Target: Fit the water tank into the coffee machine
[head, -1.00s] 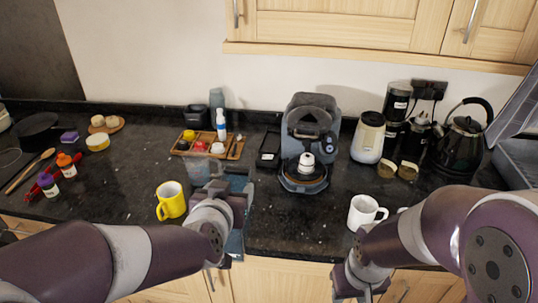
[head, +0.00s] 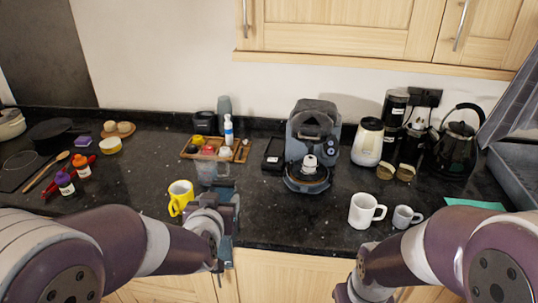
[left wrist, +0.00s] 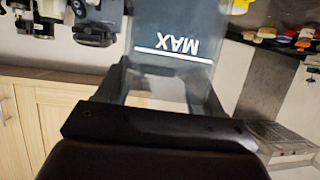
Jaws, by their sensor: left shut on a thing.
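The water tank (head: 208,172) is a clear grey box. My left gripper (head: 224,190) is shut on it and holds it near the counter's front edge, right of the yellow mug. In the left wrist view the tank (left wrist: 175,25) shows a MAX line, with the lettering upside down, between the fingers of the gripper (left wrist: 160,88). The grey-blue coffee machine (head: 302,115) stands to the right and farther back, apart from the tank. My right gripper is mostly cut off at the bottom edge of the head view; its fingers are hidden.
A yellow mug (head: 180,197) is close to the tank. A black box (head: 273,155) stands left of the machine, beside a wooden tray (head: 187,154). A white mug (head: 362,211) and small grey mug (head: 403,217) stand front right.

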